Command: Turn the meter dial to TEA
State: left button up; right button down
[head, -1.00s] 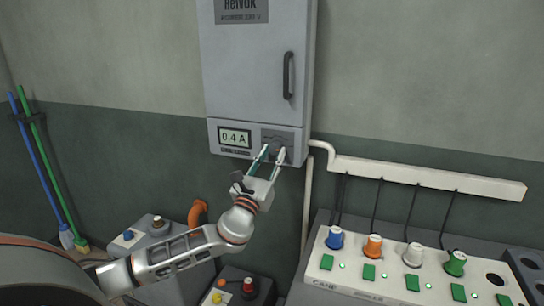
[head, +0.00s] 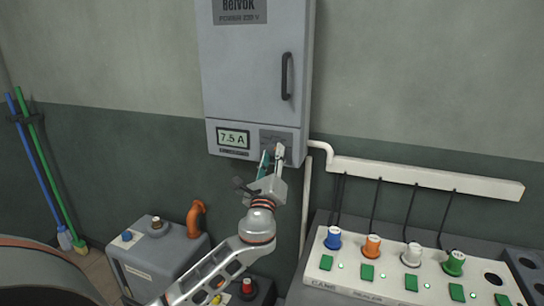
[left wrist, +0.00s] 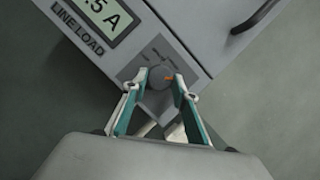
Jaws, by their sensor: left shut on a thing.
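The pointer points right in that view. The dial labels are too small to read. The meter display (head: 233,138) reads 7.5 A; it also shows in part in the left wrist view (left wrist: 105,16). My right gripper is not in view.
A white control panel (head: 400,290) with blue, orange, white and green knobs and green buttons stands at the lower right. A white conduit (head: 430,176) runs along the wall. A grey box with an orange pipe (head: 196,218) stands lower left. Blue and green poles lean far left.

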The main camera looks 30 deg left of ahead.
pick_arm(q)
jog(key=shift+n+g+y, duration=0.3)
jog(key=shift+n, duration=0.2)
jog(key=o, duration=1.1)
jog(key=v, duration=1.2)
